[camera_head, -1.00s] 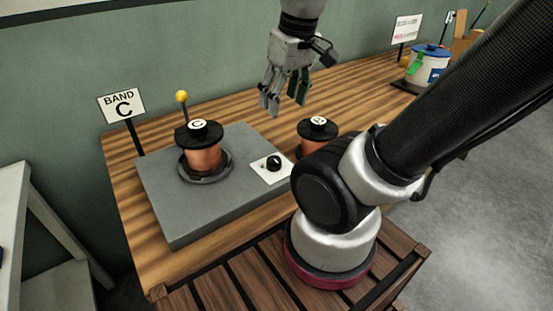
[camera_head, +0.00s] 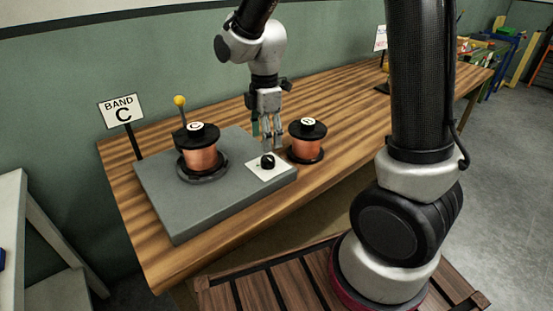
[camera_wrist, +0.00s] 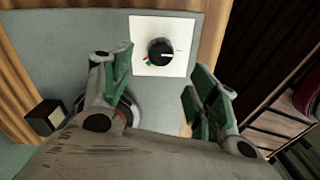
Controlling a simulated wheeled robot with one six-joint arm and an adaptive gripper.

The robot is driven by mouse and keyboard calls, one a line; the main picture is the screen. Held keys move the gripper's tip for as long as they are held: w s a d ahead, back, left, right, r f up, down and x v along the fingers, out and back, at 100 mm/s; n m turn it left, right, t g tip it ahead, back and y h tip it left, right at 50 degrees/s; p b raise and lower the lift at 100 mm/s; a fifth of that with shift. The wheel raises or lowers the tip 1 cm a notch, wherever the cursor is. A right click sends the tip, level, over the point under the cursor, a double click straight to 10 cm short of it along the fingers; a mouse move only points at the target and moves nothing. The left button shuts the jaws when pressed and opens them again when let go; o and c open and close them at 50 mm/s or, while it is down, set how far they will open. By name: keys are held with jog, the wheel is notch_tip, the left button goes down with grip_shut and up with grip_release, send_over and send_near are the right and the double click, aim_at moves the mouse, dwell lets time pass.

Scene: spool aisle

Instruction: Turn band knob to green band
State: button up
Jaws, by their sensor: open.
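The black band knob (camera_head: 267,161) sits on a white plate (camera_head: 254,172) at the right end of the grey base unit (camera_head: 170,205). In the wrist view the knob (camera_wrist: 160,53) has a white pointer line aimed to the right. Small green and red marks show on the plate (camera_wrist: 182,30) at the knob's lower left. My gripper (camera_head: 269,145) is open and empty, pointing down just above and behind the knob. In the wrist view its green-padded fingers (camera_wrist: 158,80) are spread, with the knob ahead between them, apart from both.
A copper spool marked C (camera_head: 200,158) stands on the base unit, with a yellow-tipped lever (camera_head: 181,108) behind it. Another copper spool (camera_head: 306,148) stands on the wooden bench (camera_head: 400,110), close right of my gripper. A BAND C sign (camera_head: 122,112) stands at the left.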

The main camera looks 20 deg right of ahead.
aim_at(267, 158)
jog(key=shift+f, duration=0.15)
jog(key=shift+n, duration=0.3)
notch_tip(267, 158, down, 8)
jog(key=shift+r, duration=0.25)
jog(key=c, duration=1)
